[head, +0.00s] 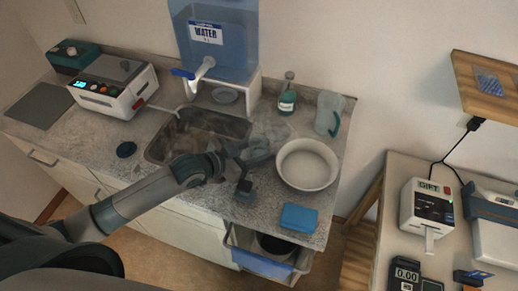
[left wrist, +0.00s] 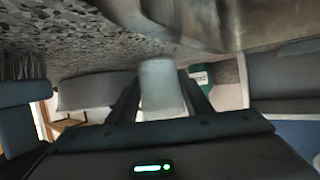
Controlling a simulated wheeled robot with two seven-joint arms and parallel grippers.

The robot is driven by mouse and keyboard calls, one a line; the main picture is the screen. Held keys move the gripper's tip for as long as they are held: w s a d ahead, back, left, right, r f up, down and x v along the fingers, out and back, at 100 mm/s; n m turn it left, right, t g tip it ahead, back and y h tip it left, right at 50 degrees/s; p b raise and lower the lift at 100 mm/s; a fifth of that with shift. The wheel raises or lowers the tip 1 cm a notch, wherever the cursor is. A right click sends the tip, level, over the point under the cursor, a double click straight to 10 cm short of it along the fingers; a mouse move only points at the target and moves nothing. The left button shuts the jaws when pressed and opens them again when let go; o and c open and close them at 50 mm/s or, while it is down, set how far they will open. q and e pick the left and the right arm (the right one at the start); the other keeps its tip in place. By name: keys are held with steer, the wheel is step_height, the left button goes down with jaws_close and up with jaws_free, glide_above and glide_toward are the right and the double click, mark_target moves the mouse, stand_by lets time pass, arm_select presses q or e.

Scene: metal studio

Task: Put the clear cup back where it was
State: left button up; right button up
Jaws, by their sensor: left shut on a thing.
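My left gripper (head: 252,154) is over the counter, between the sink and the white bowl. It is shut on the clear cup. In the left wrist view the cup (left wrist: 162,84) is a pale, see-through shape between the two dark fingers. In the head view the cup is faint against the speckled counter and hard to make out at the fingertips. I cannot tell whether its base touches the counter. My right gripper is not in view.
A white bowl (head: 307,165) stands close right of the gripper. Behind are a green-labelled bottle (head: 287,98), a clear pitcher (head: 328,112) and a water dispenser (head: 213,45). The sink (head: 192,136) is to the left. A blue sponge (head: 299,218) lies near the front edge.

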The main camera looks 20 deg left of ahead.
arm_select(q)
steer(key=o, duration=1.1)
steer(key=shift+r, duration=0.1)
steer(key=shift+s+a, duration=0.25)
steer(key=shift+s, duration=0.1)
steer(key=b+v, duration=0.2)
steer(key=v, duration=0.7)
steer(key=shift+a+r+b, duration=0.1)
steer(key=shift+r+b, duration=0.05)
steer(key=shift+b, duration=0.15)
steer(key=shift+v, duration=1)
steer(key=shift+r, duration=0.1)
